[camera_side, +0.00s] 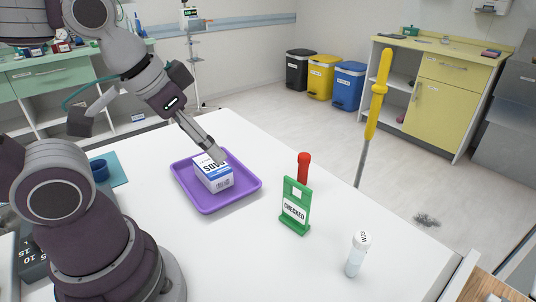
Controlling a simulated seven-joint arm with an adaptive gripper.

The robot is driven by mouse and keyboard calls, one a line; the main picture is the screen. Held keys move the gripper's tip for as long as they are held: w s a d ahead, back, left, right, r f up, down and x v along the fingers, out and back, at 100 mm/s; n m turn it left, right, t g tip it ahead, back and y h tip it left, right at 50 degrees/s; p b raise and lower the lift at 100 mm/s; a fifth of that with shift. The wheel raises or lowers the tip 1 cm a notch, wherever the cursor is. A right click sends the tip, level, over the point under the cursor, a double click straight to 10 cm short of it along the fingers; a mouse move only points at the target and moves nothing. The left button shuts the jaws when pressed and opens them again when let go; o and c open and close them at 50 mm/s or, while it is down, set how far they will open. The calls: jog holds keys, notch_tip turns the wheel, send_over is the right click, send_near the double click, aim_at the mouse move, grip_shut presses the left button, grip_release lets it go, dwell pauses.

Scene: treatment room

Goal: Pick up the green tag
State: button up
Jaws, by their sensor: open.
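The green tag (296,207) stands upright on the white table, with a white label reading "CHECKED" on its front. My gripper (214,155) is open and points down over the purple tray (212,206). It is at the upper right of a white and blue box (214,181) in that tray; I cannot tell whether it touches the box. The gripper is to the left of the green tag and apart from it.
A red-capped item (304,166) stands just behind the green tag. A clear vial with a white cap (356,257) stands to the tag's right, near the table edge. A dark blue cup (99,170) is on the left. Bare table (262,260) lies in front.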

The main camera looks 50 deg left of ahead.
aim_at(308, 189)
jog(key=w+d+f+n+g+h, duration=0.6)
jog(key=w+f+n+g+h, duration=0.25)
jog(key=w, duration=0.25)
jog(key=w+a+f+n+t+h, duration=0.1)
jog(key=a+n+h, duration=0.1)
jog(key=n+h, duration=0.1)
jog(key=w+a+f+n+t+h, duration=0.1)
jog(key=a+n+h, duration=0.1)
jog(key=n+h, duration=0.1)
jog(key=w+a+f+n+t+h, duration=0.1)
jog(key=a+f+n+t+h, duration=0.1)
jog(key=a+n+h, duration=0.1)
jog(key=shift+n, duration=0.45)
jog(key=shift+n+t, duration=0.5)
jog(key=shift+t, duration=0.05)
jog(key=d, duration=0.6)
jog(key=shift+w+d+f, duration=0.25)
jog(key=shift+w+d, duration=0.1)
jog(key=shift+d, duration=0.05)
grip_shut()
